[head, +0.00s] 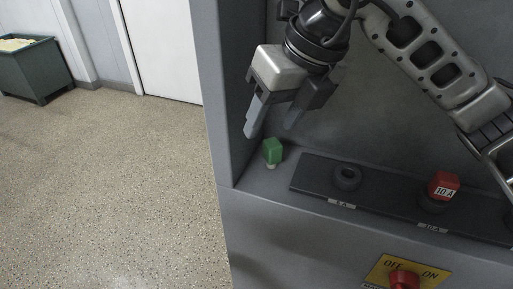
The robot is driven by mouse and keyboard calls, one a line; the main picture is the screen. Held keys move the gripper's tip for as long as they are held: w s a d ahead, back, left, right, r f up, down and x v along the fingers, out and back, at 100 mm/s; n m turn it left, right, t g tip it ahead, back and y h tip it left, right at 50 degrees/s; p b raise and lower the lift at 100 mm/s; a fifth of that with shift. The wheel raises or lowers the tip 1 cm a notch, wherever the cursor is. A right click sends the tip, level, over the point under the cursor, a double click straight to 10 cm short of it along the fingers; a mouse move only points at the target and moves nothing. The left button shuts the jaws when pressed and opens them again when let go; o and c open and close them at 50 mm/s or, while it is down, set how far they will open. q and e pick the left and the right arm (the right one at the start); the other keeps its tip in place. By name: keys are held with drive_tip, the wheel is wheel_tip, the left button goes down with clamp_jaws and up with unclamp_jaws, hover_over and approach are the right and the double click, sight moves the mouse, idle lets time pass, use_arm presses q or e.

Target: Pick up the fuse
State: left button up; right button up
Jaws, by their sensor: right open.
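A green fuse (271,151) with a pale lower end stands on the grey cabinet ledge, left of the dark fuse panel. My right gripper (270,128) is open and empty, pointing down just above the green fuse. Its two fingers are apart, one to the left and one to the right of the fuse in the picture. A red fuse (444,187) marked 10 A sits in the right socket of the panel. The left socket (347,177) is empty. My left gripper is not in view.
The dark panel (312,174) has small labels under its sockets. The cabinet's side wall (226,100) rises close to the gripper's left. A yellow OFF/ON plate with a red switch (403,280) is on the cabinet front. A green bin (36,70) stands far off on the floor.

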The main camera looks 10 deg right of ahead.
sight(272, 141)
drive_tip(key=w+d+r+m+t+h, duration=0.1)
drive_tip(key=w+d+h, duration=0.1)
drive_tip(key=w+d, duration=0.1)
drive_tip(key=x, duration=0.8)
drive_tip(key=shift+w+d+f, duration=0.15)
drive_tip(key=shift+w+f, duration=0.05)
drive_tip(key=shift+f, duration=0.1)
drive_tip(key=shift+x, duration=2.85)
drive_tip(key=shift+w, duration=0.15)
drive_tip(key=c, duration=1.1)
drive_tip(key=shift+r, duration=0.1)
drive_tip(key=shift+c, duration=0.2)
drive_tip(key=shift+r, duration=0.1)
